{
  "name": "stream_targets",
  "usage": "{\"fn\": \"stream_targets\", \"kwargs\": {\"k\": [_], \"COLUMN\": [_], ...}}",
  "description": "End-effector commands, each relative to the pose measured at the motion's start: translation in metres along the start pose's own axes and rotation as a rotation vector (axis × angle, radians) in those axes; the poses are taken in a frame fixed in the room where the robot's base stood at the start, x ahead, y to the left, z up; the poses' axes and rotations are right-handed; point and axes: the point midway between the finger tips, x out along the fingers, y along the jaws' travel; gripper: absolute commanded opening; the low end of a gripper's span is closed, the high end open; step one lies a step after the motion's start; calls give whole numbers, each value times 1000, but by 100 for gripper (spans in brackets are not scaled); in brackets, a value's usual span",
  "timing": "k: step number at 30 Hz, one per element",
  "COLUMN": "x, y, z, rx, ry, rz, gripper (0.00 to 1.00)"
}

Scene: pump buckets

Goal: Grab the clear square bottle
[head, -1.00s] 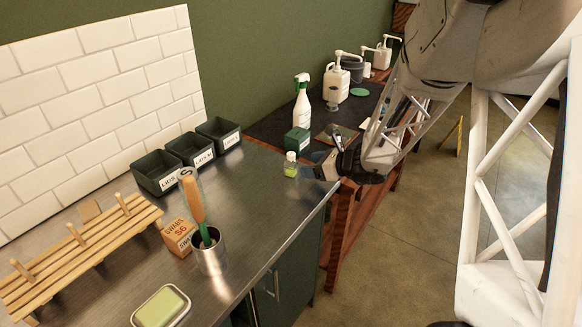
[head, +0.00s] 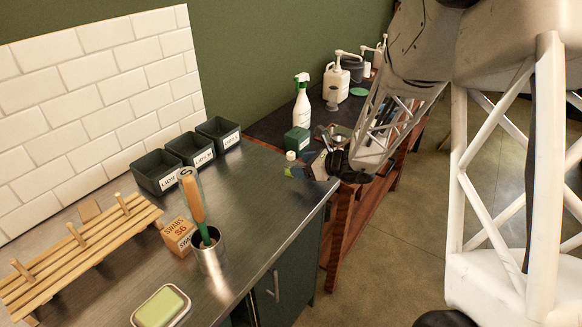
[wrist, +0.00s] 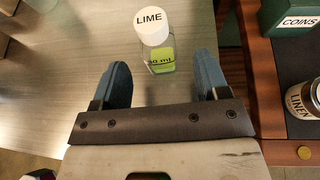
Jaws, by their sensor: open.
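The clear square bottle (wrist: 159,57) has a white cap marked LIME and green liquid inside. It stands upright on the metal counter near its right edge. In the wrist view it is just ahead of my gripper (wrist: 162,80), roughly centred between the two blue fingers. The fingers are open and apart from it, with nothing held. In the head view my gripper (head: 304,167) partly hides the bottle, and mainly its white cap (head: 291,155) shows.
A green COINS box (head: 297,140) and a white spray bottle (head: 303,105) stand on the dark table behind. A jar marked LINEN (wrist: 304,98) is right of my gripper. Green bins (head: 190,150) line the wall. A metal cup (head: 210,258) holds a wooden-handled tool.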

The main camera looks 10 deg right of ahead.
Motion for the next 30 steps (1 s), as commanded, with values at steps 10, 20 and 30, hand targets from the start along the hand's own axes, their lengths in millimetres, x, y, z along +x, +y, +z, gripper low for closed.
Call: {"fn": "stream_targets", "kwargs": {"k": [10, 20, 30], "x": [35, 46, 46], "y": [1, 1, 1], "z": [0, 0, 0], "rx": [1, 1, 1], "ry": [1, 0, 0], "rz": [1, 0, 0], "gripper": [68, 68, 68]}}
